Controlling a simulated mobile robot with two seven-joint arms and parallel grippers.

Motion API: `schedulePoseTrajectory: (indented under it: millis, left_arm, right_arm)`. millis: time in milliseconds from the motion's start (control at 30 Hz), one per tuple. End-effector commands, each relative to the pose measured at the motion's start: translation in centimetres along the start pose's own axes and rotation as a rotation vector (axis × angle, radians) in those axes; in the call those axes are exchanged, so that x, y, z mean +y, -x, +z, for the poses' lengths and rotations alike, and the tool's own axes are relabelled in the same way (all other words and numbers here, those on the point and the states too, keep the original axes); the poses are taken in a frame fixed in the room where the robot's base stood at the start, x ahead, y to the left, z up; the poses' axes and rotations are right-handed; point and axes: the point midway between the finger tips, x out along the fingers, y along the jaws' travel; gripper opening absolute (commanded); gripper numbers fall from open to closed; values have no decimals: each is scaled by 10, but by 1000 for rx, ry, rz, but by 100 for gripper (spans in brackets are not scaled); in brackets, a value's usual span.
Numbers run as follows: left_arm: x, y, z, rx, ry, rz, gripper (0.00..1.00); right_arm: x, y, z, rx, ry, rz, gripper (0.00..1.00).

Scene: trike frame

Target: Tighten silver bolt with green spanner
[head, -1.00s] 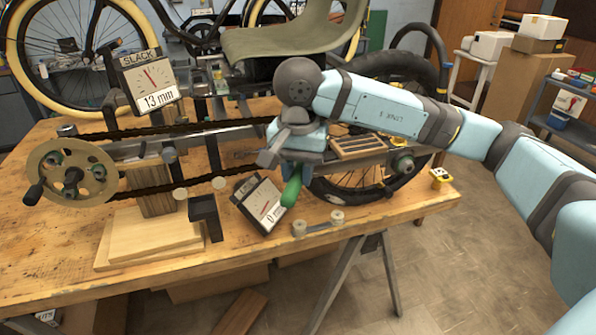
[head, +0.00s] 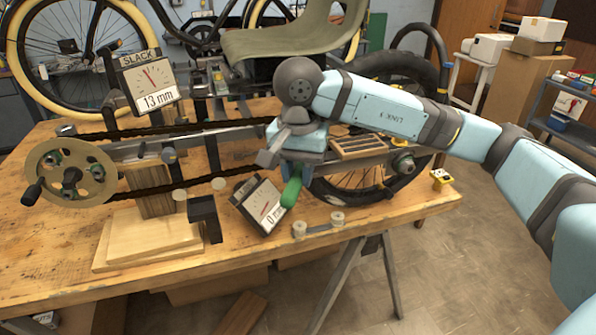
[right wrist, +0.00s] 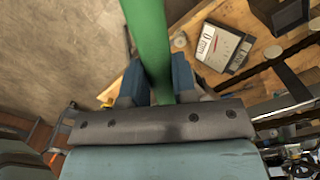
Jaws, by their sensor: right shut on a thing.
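The green spanner (head: 291,192) is held in my right gripper (head: 284,165), at the right end of the chain run above the bench. Its green handle sticks out below the gripper in the head view. In the right wrist view, the green handle (right wrist: 149,40) runs up between the two blue fingers of my right gripper (right wrist: 160,85), which is shut on it. The spanner's working end is hidden, and I cannot make out the silver bolt or whether the spanner touches it. My left gripper is not in view.
The SLACK dial (head: 150,82) reads 13 mm. A tilted lower dial (head: 260,205) reads 0 mm, close beside the spanner handle. A chainring with crank (head: 70,173) stands at the left, a rear wheel (head: 365,187) at the right. The wooden bench (head: 50,262) is clear at front left.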

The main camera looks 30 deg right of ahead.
Motion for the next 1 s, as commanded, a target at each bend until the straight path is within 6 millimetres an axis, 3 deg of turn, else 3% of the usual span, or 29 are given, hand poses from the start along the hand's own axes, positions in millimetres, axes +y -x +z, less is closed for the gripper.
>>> schedulePoseTrajectory:
  millis: [1000]
  left_arm:
    - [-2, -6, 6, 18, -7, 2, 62]
  right_arm:
    - [0, -20, 0, 0, 0, -1, 0]
